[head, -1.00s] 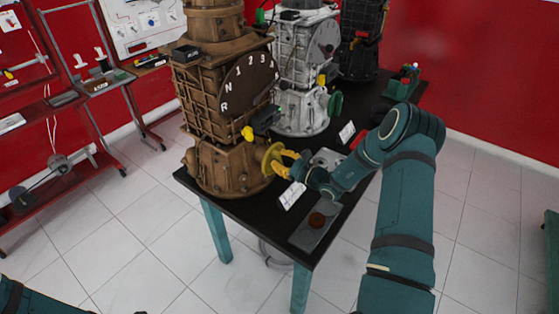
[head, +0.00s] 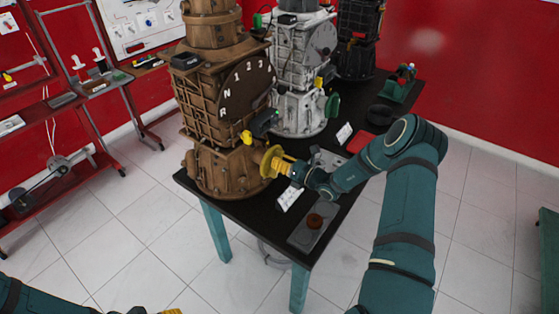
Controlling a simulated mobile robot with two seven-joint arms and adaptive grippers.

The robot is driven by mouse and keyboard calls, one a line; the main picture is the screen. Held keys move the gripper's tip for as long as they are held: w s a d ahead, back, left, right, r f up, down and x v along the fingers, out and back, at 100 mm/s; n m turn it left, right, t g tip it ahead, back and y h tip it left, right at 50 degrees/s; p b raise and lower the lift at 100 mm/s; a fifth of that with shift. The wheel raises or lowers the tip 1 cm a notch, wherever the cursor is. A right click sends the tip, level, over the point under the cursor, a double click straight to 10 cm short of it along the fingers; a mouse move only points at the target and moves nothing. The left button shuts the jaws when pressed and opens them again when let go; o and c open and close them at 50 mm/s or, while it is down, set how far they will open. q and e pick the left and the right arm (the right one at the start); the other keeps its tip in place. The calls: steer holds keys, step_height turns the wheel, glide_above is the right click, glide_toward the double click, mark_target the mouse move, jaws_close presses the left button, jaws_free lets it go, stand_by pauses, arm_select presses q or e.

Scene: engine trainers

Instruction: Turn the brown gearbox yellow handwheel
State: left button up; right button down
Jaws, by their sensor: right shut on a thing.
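The brown gearbox (head: 226,120) stands upright on the left part of the black table. Its yellow handwheel (head: 268,159) sticks out to the right from the lower housing. My right gripper (head: 282,167) reaches in from the right and is shut on the handwheel; the fingers partly cover the wheel. A smaller yellow knob (head: 246,137) sits above it on the gearbox. My left arm shows at the lower left corner, with a bit of yellow left gripper (head: 170,312) at the bottom edge; its fingers are mostly cut off.
A white gearbox (head: 300,80) with a green handwheel (head: 332,104) and a black gearbox (head: 357,38) stand behind. White label cards stand near my right gripper.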

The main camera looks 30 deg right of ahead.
steer(key=shift+r+m, duration=0.1)
steer(key=shift+m, duration=0.2)
steer(key=c, duration=0.9)
jaws_free()
steer(key=shift+w, duration=0.1)
steer(key=v, duration=1.2)
